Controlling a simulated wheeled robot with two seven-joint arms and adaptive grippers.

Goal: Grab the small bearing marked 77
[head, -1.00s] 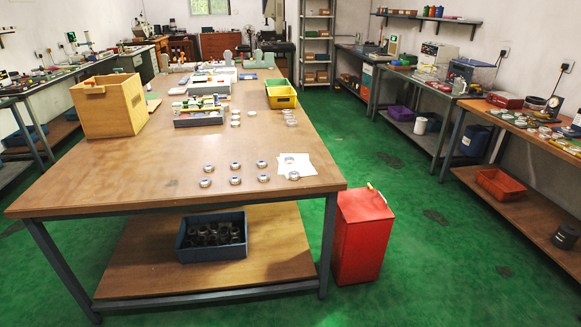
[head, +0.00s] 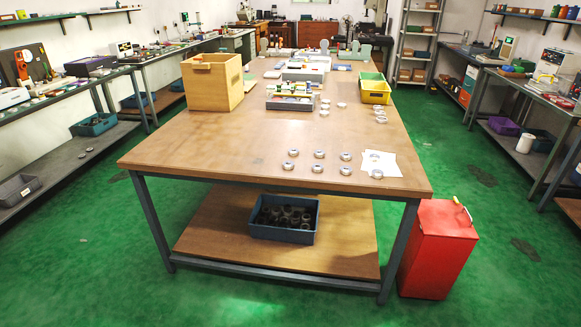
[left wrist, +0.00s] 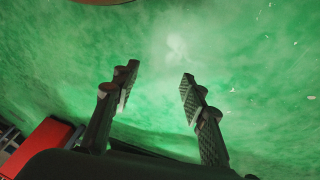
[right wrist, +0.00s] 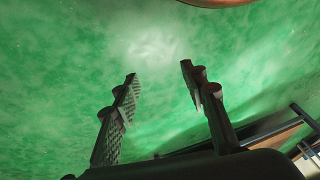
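Several small metal bearing rings lie in a loose group near the front right of the wooden table (head: 215,150) in the head view, among them a front-left ring (head: 288,167), a middle ring (head: 319,154) and a ring (head: 376,173) on white paper (head: 385,160). Their markings are too small to read, so I cannot tell which is 77. My left gripper (left wrist: 158,85) is open and empty above green floor in the left wrist view. My right gripper (right wrist: 158,82) is open and empty above green floor in the right wrist view. Neither gripper shows in the head view.
A wooden box (head: 212,84), a parts tray (head: 290,104) and a yellow bin (head: 375,97) stand farther back on the table. A blue crate (head: 284,235) of dark rings sits on the lower shelf. A red bin (head: 437,248) stands at the right. The front-left tabletop is clear.

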